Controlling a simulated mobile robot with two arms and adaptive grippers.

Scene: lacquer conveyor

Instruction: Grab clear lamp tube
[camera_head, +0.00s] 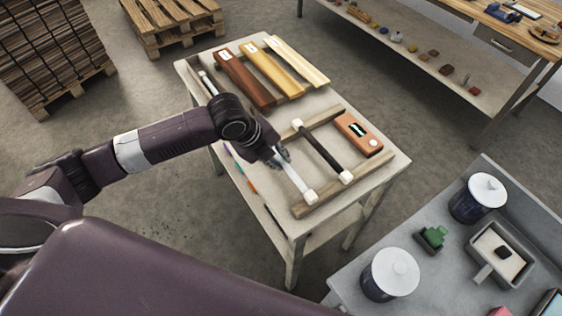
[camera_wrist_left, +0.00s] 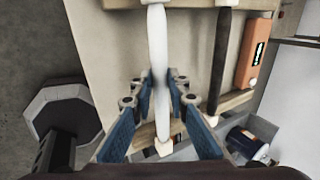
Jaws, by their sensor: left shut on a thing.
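The clear lamp tube (camera_head: 294,178) is a pale, whitish rod with white end caps, lying across a wooden rack (camera_head: 327,196) on the small table. Its middle also shows in the left wrist view (camera_wrist_left: 157,50), upright in the picture. My left gripper (camera_head: 278,156) is around the tube near its middle, with its blue-sided fingers on either side of it in the left wrist view (camera_wrist_left: 161,92). It is shut on the tube. A dark tube (camera_head: 322,151) with white caps lies beside it on the same rack. My right gripper is not in view.
An orange-brown device (camera_head: 357,134) with a small display sits right of the tubes. Wooden sample boards (camera_head: 262,75) lie at the table's far end. A grey workbench (camera_head: 345,287) with lidded dark pots (camera_head: 477,199) stands at the lower right.

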